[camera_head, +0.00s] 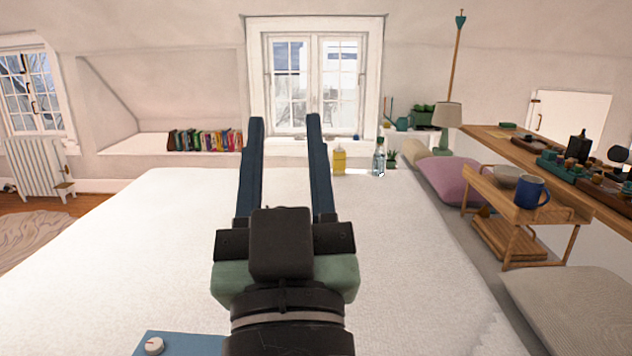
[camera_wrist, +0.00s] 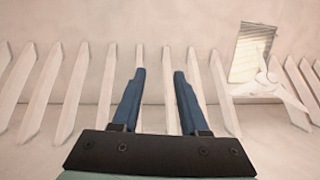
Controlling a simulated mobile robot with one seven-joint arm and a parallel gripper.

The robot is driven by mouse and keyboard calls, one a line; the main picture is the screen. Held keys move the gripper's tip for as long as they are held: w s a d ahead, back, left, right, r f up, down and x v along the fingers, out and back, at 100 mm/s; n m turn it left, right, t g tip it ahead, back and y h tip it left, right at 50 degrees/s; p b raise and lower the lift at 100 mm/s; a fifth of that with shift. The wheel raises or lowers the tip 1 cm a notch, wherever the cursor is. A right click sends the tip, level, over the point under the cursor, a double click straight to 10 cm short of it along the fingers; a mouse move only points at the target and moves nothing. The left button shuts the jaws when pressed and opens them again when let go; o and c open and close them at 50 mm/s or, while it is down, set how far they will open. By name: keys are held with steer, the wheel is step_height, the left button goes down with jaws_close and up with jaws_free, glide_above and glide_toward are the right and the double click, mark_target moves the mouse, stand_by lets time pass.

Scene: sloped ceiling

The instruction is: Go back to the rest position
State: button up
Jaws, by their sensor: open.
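My gripper (camera_head: 286,122) is open and empty, raised in the middle of the head view with its two long blue fingers apart. Behind and below it is a wide white surface (camera_head: 120,235). In the wrist view, my gripper (camera_wrist: 157,72) also shows open with nothing between the fingers. The wrist view faces a pale wall with a row of white slats (camera_wrist: 67,90).
A yellow bottle (camera_head: 339,161) and a clear bottle (camera_head: 378,160) stand at the white surface's far edge. A blue panel with a knob (camera_head: 180,344) is at the near edge. At right are a wooden stand (camera_head: 500,203) with a blue mug (camera_head: 531,192) and cushions (camera_head: 451,180).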

steer(key=s+d+r+t+h+p, duration=0.1)
steer(key=s+r+p, duration=0.2)
steer(key=r+p, duration=0.4)
steer(key=s+d+r+m+t+h+p, duration=0.1)
steer(key=r+p, duration=0.7)
steer(key=r, duration=1)
steer(key=shift+s+d+t, duration=0.15)
steer(key=shift+s+t, duration=0.45)
steer(key=shift+s, duration=0.4)
